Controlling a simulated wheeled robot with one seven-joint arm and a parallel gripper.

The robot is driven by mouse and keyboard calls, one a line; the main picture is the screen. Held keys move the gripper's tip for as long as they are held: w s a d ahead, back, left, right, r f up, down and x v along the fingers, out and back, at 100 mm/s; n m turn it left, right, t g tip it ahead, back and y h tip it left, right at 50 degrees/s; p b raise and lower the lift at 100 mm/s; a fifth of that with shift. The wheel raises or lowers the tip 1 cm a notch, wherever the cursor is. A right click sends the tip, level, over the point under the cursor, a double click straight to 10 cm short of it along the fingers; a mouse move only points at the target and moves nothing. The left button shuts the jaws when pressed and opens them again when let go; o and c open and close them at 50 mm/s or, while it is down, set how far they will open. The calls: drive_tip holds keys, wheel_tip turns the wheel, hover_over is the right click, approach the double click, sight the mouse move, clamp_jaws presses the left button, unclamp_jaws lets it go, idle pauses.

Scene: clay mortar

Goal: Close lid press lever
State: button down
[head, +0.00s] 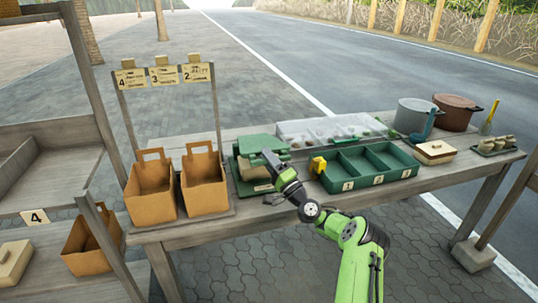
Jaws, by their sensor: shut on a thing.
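The green press (248,178) stands on the table to the right of two paper bags. My gripper (271,160) is at the right front of the press, at lid height. Its jaws are shut on what appears to be the press lever, a dark part mostly hidden by the fingers. How far down the lever is cannot be told. My green arm reaches up to it from the lower right.
Two paper bags (152,190) stand left of the press under a sign rack (163,76). A green compartment tray (370,168) with a yellow piece (318,164) is close on the right. A clear bin (330,130) is behind; pots (414,115) stand farther right.

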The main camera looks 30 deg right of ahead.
drive_tip(key=shift+s+f+n+t+y+b, duration=0.15)
drive_tip(key=shift+s+f+n+t+y, duration=0.1)
drive_tip(key=shift+f, duration=0.25)
drive_tip(key=shift+s+f+n+t+y+b, duration=0.15)
drive_tip(key=shift+s+f+y, duration=0.1)
drive_tip(key=shift+f, duration=0.2)
drive_tip(key=c, duration=1.2)
unclamp_jaws()
drive_tip(key=shift+o, duration=1.2)
drive_tip(key=shift+s+r, duration=0.15)
drive_tip(key=shift+s, duration=0.05)
drive_tip(key=p+v, duration=0.2)
drive_tip(key=v, duration=1.3)
drive_tip(key=shift+s+f, duration=0.3)
drive_tip(key=shift+f, duration=0.05)
